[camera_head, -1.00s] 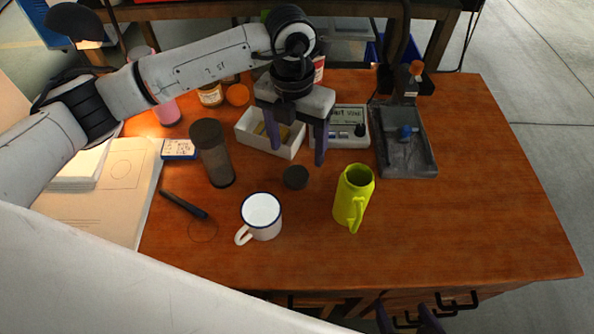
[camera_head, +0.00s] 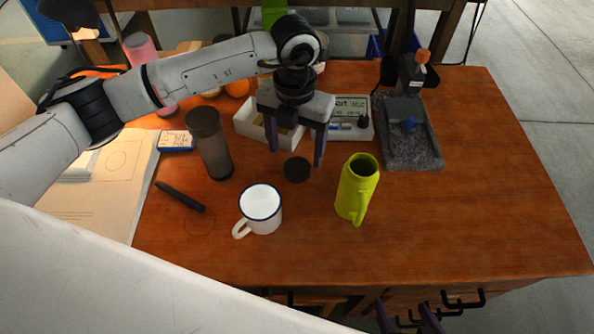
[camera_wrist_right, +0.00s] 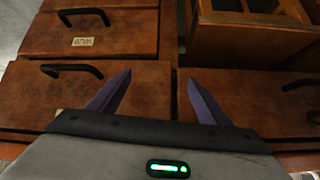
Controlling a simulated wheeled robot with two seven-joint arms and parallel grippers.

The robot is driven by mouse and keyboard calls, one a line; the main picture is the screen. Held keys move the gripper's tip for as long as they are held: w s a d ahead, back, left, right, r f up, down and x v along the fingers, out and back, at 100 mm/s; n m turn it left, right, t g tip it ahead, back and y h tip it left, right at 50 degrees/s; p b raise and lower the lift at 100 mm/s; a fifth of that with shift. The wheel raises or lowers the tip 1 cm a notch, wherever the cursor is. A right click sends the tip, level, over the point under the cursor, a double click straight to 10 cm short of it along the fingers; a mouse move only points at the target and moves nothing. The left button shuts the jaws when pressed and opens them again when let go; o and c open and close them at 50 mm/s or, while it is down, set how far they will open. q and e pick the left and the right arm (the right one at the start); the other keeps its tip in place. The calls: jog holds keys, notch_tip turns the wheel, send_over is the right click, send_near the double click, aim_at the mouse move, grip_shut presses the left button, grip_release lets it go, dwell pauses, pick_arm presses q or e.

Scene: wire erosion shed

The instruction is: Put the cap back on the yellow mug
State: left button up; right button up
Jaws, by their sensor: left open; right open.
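The yellow mug (camera_head: 356,190) stands upright on the table with its open mouth up and its handle toward the front. A dark round cap (camera_head: 297,169) lies on the table to the left of the mug, apart from it. My left gripper (camera_head: 296,158) is open and points down, its two fingers just behind and above the cap, with nothing between them. My right gripper (camera_head: 410,320) shows only its fingertips at the front edge, below the tabletop. In the right wrist view my right gripper (camera_wrist_right: 158,95) is open and empty in front of wooden drawers (camera_wrist_right: 100,90).
A white enamel mug (camera_head: 262,212) stands front left of the cap. A dark-topped jar (camera_head: 214,150), a black pen (camera_head: 180,196), a white box (camera_head: 246,122) and a grey stone-based stand (camera_head: 413,145) surround the work area. The table's right side (camera_head: 500,200) is clear.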

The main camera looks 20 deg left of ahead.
aim_at(297, 167)
pick_arm(q)
jog(key=f+b, duration=0.1)
jog(key=f, duration=0.1)
jog(key=f+b, duration=0.2)
jog(key=shift+d+f, duration=0.2)
jog(key=shift+f, duration=0.4)
jog(key=shift+r, duration=0.1)
jog(key=c, duration=1.1)
pick_arm(e)
jog(key=shift+w+a+f, duration=0.1)
jog(key=shift+a+f, duration=0.1)
jog(key=shift+f, duration=0.3)
jog(key=shift+w+a+f, duration=0.1)
jog(key=shift+a+f, duration=0.1)
jog(key=shift+f, duration=0.25)
